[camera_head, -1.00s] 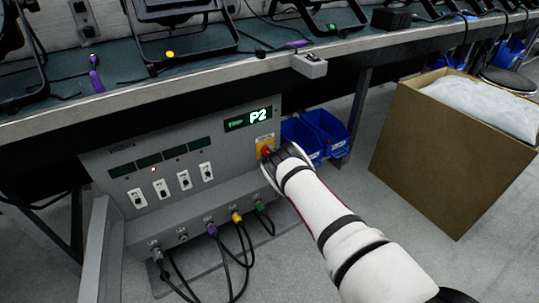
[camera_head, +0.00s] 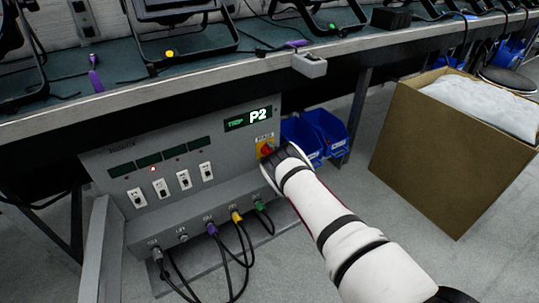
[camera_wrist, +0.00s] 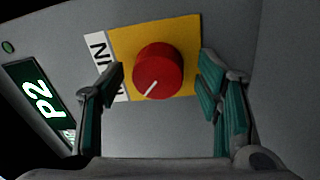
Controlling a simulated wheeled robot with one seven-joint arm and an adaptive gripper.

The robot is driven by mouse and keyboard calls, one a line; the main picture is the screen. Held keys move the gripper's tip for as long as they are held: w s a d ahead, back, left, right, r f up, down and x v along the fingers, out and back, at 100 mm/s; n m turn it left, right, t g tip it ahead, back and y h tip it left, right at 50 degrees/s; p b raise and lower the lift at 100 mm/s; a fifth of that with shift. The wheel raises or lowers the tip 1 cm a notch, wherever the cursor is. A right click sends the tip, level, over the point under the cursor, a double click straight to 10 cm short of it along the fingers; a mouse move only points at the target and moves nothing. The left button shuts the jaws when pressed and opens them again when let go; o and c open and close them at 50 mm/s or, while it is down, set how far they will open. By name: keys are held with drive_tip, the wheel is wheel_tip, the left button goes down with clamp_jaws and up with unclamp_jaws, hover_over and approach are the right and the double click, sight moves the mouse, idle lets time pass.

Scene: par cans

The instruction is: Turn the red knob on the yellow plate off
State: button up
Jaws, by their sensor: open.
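The red knob (camera_wrist: 158,70) sits on the yellow plate (camera_wrist: 188,48) on the grey panel, with a white pointer line on its face slanting toward the lower left in the wrist view. In the head view the red knob (camera_head: 267,149) and yellow plate (camera_head: 261,145) are at the panel's right side, partly hidden by my gripper. My gripper (camera_wrist: 160,82) is open, with one teal-padded finger on each side of the knob in the picture and gaps visible between pads and knob. Whether the fingertips reach past the knob's face is hard to tell.
A green display (camera_head: 248,119) reading P2 is above the plate. White switches (camera_head: 184,180) and cables in sockets (camera_head: 211,229) are left and below. Blue bins (camera_head: 328,131) stand right of the panel, and a cardboard box (camera_head: 450,150) farther right. The bench edge (camera_head: 200,83) overhangs.

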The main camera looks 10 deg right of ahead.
drive_tip(key=shift+s, duration=0.1)
drive_tip(key=v, duration=1.1)
drive_tip(key=shift+s, duration=0.4)
drive_tip(key=shift+d+f, duration=0.1)
drive_tip(key=shift+d, duration=0.05)
